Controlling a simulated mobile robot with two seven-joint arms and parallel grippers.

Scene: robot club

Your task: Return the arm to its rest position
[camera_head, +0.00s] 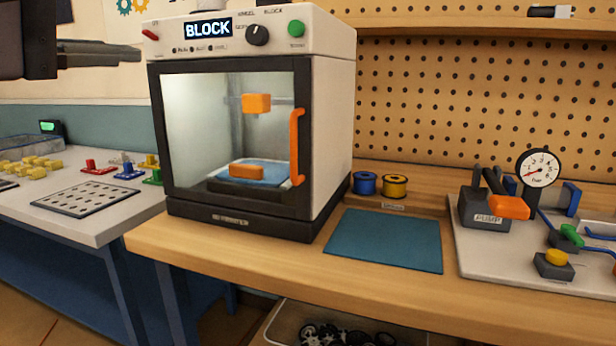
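My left gripper (125,54) comes in at the top left, dark grey, in the air to the left of the printer's top. It is seen side-on, so I cannot tell whether its fingers are open or shut, and I see nothing held in it. The white and black 3D printer (330,85) stands on the wooden bench with its door shut and its display reading BLOCK. Inside it, an orange block (246,171) lies on the blue bed below the orange print head (257,103). My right gripper is not in view.
A blue mat (385,240) lies bare on the bench (290,275). Two filament spools (395,186) stand behind it. A pump (486,210) and gauge (539,168) are at the right. A white table (150,200) with small coloured parts is at the left. A bin (275,325) sits below.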

